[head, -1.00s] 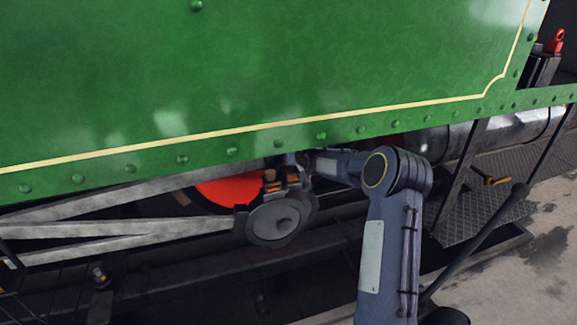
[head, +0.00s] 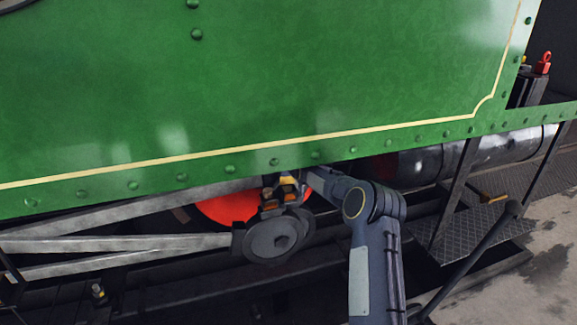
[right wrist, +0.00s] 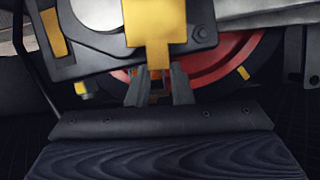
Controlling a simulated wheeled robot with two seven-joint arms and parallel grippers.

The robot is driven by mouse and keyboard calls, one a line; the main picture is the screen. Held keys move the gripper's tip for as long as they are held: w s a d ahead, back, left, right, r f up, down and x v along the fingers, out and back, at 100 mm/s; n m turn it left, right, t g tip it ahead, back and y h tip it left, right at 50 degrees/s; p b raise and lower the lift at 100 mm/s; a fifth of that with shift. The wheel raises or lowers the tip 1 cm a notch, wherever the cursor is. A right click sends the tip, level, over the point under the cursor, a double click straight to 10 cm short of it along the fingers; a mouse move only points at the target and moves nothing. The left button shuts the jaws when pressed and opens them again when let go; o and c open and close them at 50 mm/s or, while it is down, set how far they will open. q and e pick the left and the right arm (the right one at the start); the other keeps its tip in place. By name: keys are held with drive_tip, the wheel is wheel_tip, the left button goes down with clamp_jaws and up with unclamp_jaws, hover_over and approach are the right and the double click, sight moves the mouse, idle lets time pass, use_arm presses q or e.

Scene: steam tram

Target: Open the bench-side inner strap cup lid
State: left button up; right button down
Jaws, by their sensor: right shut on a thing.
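The brass strap cups (head: 268,196) sit on top of the grey round rod end, below the green side panel in the head view. My right gripper (head: 290,178) reaches in from the right at the cups; its fingertips are small and partly hidden there. In the right wrist view my right gripper (right wrist: 159,88) has its two dark fingers close together on a narrow brass-orange part, which looks like the cup lid. A yellow block (right wrist: 154,22) stands just beyond the fingertips. How far the lid is tilted cannot be told. My left gripper is not in view.
The green panel (head: 250,90) with rivets hangs close above the cups. Grey rods (head: 130,245) run left from the rod end (head: 272,238). A red wheel (head: 228,206) is behind. A chequered step (head: 485,236) and handrail stand at the right.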

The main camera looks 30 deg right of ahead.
drive_tip(key=shift+w+r, duration=0.1)
drive_tip(key=shift+r, duration=0.35)
drive_tip(key=c, duration=1.5)
unclamp_jaws()
drive_tip(key=shift+o, duration=1.1)
drive_tip(key=shift+f, duration=0.25)
drive_tip(key=b+v, duration=0.2)
drive_tip(key=v, duration=0.6)
drive_tip(key=shift+f, duration=0.1)
